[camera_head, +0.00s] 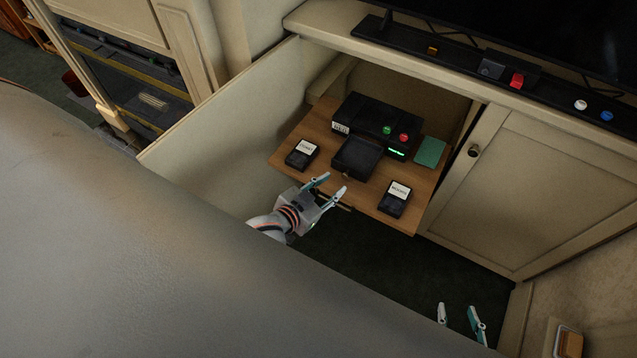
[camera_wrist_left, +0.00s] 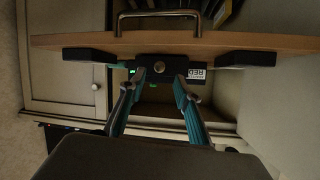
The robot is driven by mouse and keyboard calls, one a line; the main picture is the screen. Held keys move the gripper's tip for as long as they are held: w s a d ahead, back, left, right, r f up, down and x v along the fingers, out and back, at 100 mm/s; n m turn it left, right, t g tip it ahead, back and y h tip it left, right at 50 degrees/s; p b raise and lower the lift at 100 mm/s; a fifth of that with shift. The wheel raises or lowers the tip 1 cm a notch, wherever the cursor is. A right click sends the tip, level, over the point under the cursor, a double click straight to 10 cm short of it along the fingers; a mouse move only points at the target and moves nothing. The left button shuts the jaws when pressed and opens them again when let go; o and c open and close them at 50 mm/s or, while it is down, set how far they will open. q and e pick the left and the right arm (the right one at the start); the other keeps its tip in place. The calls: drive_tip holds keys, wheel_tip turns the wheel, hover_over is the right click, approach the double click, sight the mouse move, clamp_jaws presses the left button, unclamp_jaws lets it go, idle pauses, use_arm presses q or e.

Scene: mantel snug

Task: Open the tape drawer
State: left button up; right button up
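A black tape machine (camera_head: 377,119) with a green and a red button stands on a wooden shelf board (camera_head: 318,131) inside the open cabinet. A black drawer or box (camera_head: 357,157) juts out from its front; I cannot tell how far it is open. Its small round knob (camera_wrist_left: 159,67) shows in the left wrist view. My left gripper (camera_head: 336,182) is open and empty in front of the drawer. Its fingertips (camera_wrist_left: 160,76) appear either side of the knob in the wrist view, without visible contact. My right gripper (camera_head: 457,308) is open and empty, low at the right.
Black labelled cassettes lie left (camera_head: 302,153) and right (camera_head: 395,198) of the drawer. A green card (camera_head: 430,152) lies at the right. The shelf board has a metal handle (camera_wrist_left: 158,14) below its front edge. An open cabinet door (camera_head: 225,125) stands left; a closed door (camera_head: 530,185) right.

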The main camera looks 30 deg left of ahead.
use_arm(q)
drive_tip(key=v, duration=0.6)
drive_tip(key=shift+s+r, duration=0.2)
drive_tip(key=shift+s, duration=0.15)
drive_tip(key=s+d+f+g, duration=0.2)
drive_tip(key=s+f, duration=0.4)
drive_tip(key=s, duration=0.3)
drive_tip(key=shift+f+g, duration=0.15)
drive_tip(key=shift+g, duration=0.25)
drive_tip(key=shift+s, duration=0.1)
idle(2.3)
